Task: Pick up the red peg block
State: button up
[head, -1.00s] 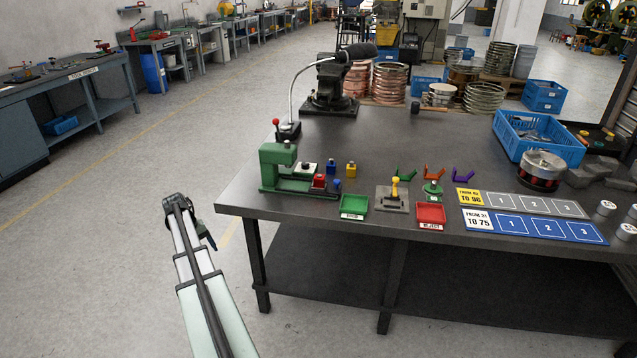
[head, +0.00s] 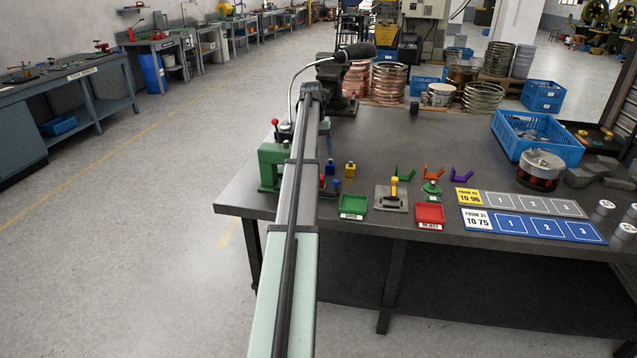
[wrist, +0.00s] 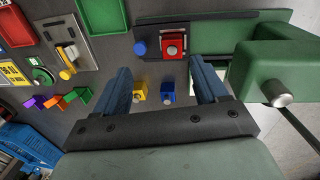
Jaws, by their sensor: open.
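The red peg block (wrist: 173,44), with a light round peg on top, sits at the green base of the press, beside a round blue knob (wrist: 140,47). In the head view a small part of the red block (head: 322,182) shows just right of my arm. My gripper (wrist: 161,66) is open, its two blue fingers spread and pointing towards the block. The block is ahead of the fingertips, and nothing is held. The height of the fingers above it is unclear.
The green press (wrist: 275,70) stands close on the right in the wrist view. A yellow block (wrist: 139,92) and a blue block (wrist: 167,92) lie between the fingers in the picture. Green tray (head: 354,203), red tray (head: 430,214) and a fixture (head: 392,197) stand to the right.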

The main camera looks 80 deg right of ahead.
jog(key=shift+m+t, duration=0.4)
jog(key=shift+t, duration=0.3)
jog(key=f, duration=0.3)
jog(key=d+f, duration=0.1)
jog(key=f, duration=0.1)
jog(key=d+f, duration=0.1)
jog(key=f, duration=0.2)
jog(key=shift+d+f, duration=0.1)
jog(key=shift+f, duration=0.2)
jog(key=shift+w+a+f, duration=0.15)
jog(key=shift+f, duration=1.15)
jog(key=shift+w+a+f, duration=0.1)
jog(key=shift+a+f, duration=0.05)
jog(key=shift+f, duration=1.1)
jog(key=c, duration=1.2)
